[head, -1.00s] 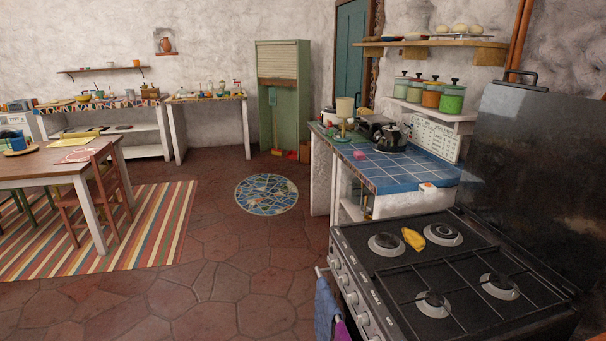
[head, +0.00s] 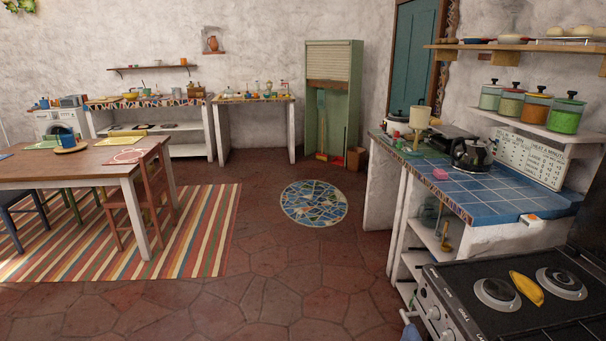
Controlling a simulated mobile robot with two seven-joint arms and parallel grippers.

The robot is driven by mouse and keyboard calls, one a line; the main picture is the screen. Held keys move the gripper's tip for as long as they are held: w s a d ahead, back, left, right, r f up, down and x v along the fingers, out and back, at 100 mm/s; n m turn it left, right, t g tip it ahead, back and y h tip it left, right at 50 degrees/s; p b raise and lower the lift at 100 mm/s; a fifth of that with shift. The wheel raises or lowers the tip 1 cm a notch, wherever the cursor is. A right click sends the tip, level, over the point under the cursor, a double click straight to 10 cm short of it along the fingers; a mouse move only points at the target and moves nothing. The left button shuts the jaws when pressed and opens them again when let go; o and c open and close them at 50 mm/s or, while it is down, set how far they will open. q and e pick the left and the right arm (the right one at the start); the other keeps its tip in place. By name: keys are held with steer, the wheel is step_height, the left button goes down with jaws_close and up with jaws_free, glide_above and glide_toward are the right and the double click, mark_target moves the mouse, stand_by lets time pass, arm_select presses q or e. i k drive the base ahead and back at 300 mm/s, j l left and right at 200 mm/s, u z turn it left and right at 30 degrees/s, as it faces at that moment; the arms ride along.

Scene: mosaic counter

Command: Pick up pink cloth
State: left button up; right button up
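A small pink item (head: 440,173) lies on the blue-tiled counter (head: 490,195), left of the black kettle. It is too small to tell whether it is a cloth or a sponge. At the bottom edge, a sliver of blue cloth (head: 411,333) shows at the stove's front; the rest of it is outside the view. No pink cloth is visible there now. Neither of my grippers is in view.
The stove (head: 470,318), with a yellow item (head: 527,288) on top, fills the lower right. A wooden table (head: 75,170) and a red chair (head: 150,200) stand at the left. The floor around the round mosaic (head: 314,203) is clear.

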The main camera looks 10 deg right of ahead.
mark_target(438, 173)
steer(key=i+j, duration=0.1)
steer(key=i, duration=0.6)
steer(key=i+j, duration=0.1)
steer(key=i, duration=0.55)
steer(key=i+z, duration=0.35)
steer(key=i, duration=0.25)
steer(key=i+j+z, duration=0.15)
steer(key=i+z, duration=0.25)
steer(key=i, duration=0.25)
steer(key=i+z, duration=0.3)
steer(key=i, duration=0.15)
steer(key=i+z, duration=0.3)
steer(key=i, duration=0.2)
